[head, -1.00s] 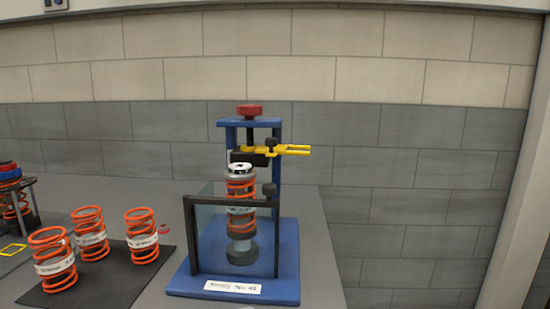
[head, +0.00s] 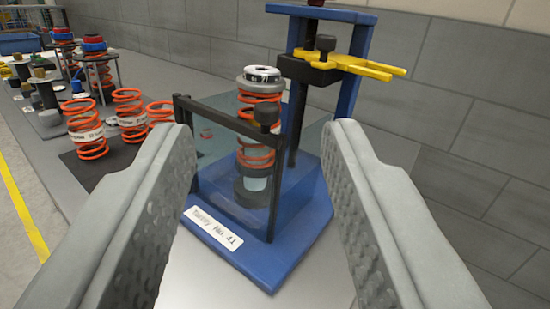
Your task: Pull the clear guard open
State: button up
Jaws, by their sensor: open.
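The clear guard (head: 222,150) is a see-through panel in a black frame, standing upright in front of the spring on the blue fixture. A black knob (head: 266,113) sits on the frame's upper right corner. Behind the guard, an orange coil spring (head: 256,105) with a silver cap stands on the blue base (head: 290,245). My gripper (head: 262,150) is open and empty, with a grey finger on each side of the picture. The guard and knob appear between the fingers; no contact shows, and the gap in depth is hard to judge.
A yellow fork-shaped clamp (head: 370,66) sticks out to the right from the blue post (head: 350,85). Several orange springs (head: 84,128) stand on a black mat at the left. A grey wall (head: 465,110) rises behind the fixture at the right.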

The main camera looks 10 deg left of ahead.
aim_at(268, 112)
notch_tip(268, 112, down, 4)
jog(key=d+g+y, duration=0.2)
jog(key=d, duration=0.1)
jog(key=x, duration=1.7)
jog(key=shift+d+r, duration=0.1)
jog(key=shift+r, duration=0.2)
jog(key=shift+c, duration=0.2)
grip_shut()
